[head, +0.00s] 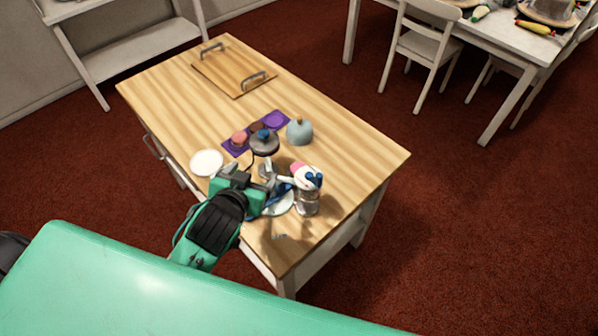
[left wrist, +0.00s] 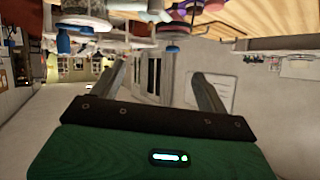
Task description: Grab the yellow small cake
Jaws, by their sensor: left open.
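No yellow small cake can be made out in either view. My left gripper (head: 266,183) is over the near part of the wooden table, beside a dark cake stand (head: 264,147) with a blue thing on top. In the left wrist view its two fingers (left wrist: 158,75) are apart with nothing between them. The purple mat (head: 229,152) lies behind the stand and bears a pink small item (head: 239,138), a dark one and a purple one (head: 275,120). The stand and my gripper hide part of this area. My right gripper is not in view.
A blue-grey dome (head: 300,132) stands right of the stand. A white plate (head: 207,162) lies left of my gripper. A glass jar (head: 307,203) with a pink and white thing above it stands at right. A wooden tray (head: 222,77) is at the back; the right table side is clear.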

